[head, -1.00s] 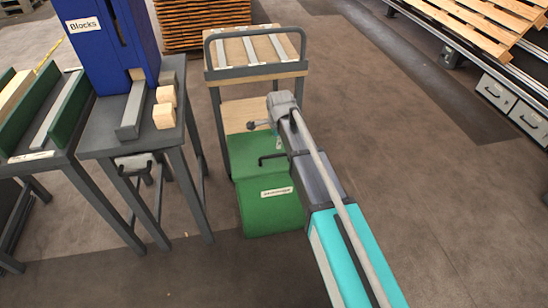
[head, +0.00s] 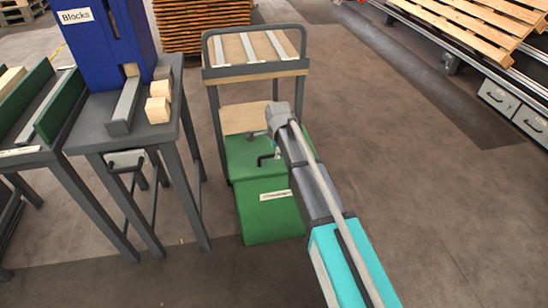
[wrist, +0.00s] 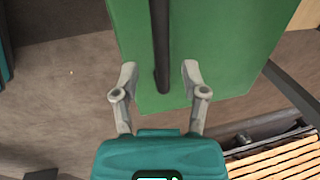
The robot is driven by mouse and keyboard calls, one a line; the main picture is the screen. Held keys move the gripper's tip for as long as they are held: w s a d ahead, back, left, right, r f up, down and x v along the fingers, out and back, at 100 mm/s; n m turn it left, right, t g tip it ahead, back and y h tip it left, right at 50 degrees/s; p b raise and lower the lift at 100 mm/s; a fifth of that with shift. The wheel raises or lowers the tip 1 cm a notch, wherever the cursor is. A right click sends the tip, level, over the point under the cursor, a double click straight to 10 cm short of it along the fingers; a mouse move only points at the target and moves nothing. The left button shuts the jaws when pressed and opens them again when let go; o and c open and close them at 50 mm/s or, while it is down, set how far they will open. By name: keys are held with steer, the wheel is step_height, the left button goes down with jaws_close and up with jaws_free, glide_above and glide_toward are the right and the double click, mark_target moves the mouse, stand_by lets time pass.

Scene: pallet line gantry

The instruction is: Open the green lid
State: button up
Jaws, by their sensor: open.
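The green lid (head: 245,153) closes the top of a green bin (head: 270,215) with a small white label on its front. A dark bent handle (head: 268,159) stands out from the lid. In the wrist view the green surface (wrist: 215,50) fills the upper middle, and the dark handle bar (wrist: 160,45) runs down between my fingers. My gripper (wrist: 160,78) is open, one finger on each side of the bar, with gaps on both sides. In the head view my gripper (head: 258,137) is just above and behind the handle, partly hidden by my wrist.
A grey-framed cart (head: 256,71) with wooden shelves stands right behind the bin. A grey table (head: 97,137) with wooden blocks (head: 158,110) and a blue block dispenser (head: 105,45) is at the left. Open floor (head: 400,190) lies to the right.

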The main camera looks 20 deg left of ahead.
steer(key=shift+w+a+f+b, duration=0.1)
steer(key=shift+w+f+b, duration=0.05)
steer(key=shift+f+b, duration=0.8)
steer(key=shift+f, duration=0.15)
jaws_close()
